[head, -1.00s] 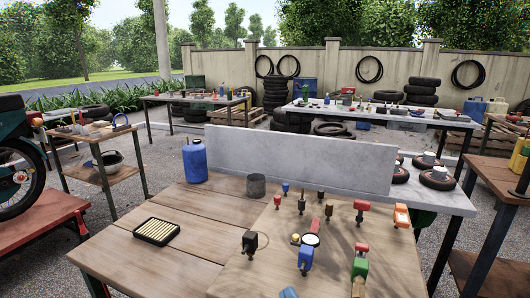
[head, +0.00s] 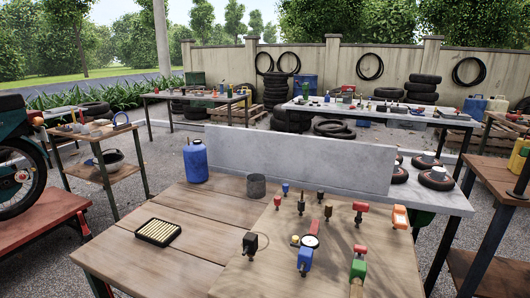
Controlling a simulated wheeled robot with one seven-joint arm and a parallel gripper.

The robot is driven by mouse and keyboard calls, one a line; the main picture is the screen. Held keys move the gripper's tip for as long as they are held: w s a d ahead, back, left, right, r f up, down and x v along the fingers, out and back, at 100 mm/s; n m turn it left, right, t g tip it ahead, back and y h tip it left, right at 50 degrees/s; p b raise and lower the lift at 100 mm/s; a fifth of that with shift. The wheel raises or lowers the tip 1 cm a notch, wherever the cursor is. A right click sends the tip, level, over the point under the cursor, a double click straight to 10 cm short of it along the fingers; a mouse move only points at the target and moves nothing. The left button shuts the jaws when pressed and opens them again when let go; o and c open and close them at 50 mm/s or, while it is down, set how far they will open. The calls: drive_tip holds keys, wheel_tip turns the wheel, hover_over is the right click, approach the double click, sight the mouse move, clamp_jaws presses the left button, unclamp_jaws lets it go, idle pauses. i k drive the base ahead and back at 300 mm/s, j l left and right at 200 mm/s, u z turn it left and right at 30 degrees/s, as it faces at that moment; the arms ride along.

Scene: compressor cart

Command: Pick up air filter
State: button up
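The air filter (head: 158,232) is most likely the flat rectangular piece with a black frame and cream-yellow pleats. It lies flat on the left part of the wooden workbench (head: 190,265) in the head view, with clear wood around it. My gripper is not in view, so I cannot tell its state or its distance from the filter.
A blue canister (head: 195,161) and a grey metal cup (head: 256,185) stand behind the filter, before a grey upright panel (head: 300,160). A lighter board (head: 330,240) to the right carries several small coloured fittings and a round gauge (head: 310,241). Bare wood surrounds the filter.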

sight(157, 231)
drive_tip(key=i+j, duration=0.15)
drive_tip(key=j, duration=0.35)
drive_tip(key=i+j, duration=0.1)
drive_tip(key=j, duration=0.45)
drive_tip(key=i+j, duration=0.15)
drive_tip(key=j, duration=0.35)
drive_tip(key=i+j+z, duration=0.1)
drive_tip(key=j, duration=0.45)
drive_tip(key=i+j, duration=0.15)
drive_tip(key=j, duration=0.35)
drive_tip(key=i+j, duration=0.1)
drive_tip(key=j, duration=0.45)
drive_tip(key=i+j, duration=0.15)
drive_tip(key=j, duration=0.35)
drive_tip(key=i+j, duration=0.15)
drive_tip(key=j, duration=0.2)
drive_tip(key=i+j, duration=0.15)
drive_tip(key=j, duration=0.15)
drive_tip(key=i+j+z, duration=0.1)
drive_tip(key=j, duration=0.25)
drive_tip(key=i+j, duration=0.2)
drive_tip(key=j, duration=0.15)
drive_tip(key=i+j, duration=0.15)
drive_tip(key=j, duration=0.2)
drive_tip(key=i+j, duration=0.15)
drive_tip(key=j, duration=0.2)
drive_tip(key=l, duration=0.65)
drive_tip(key=k+z, duration=0.05)
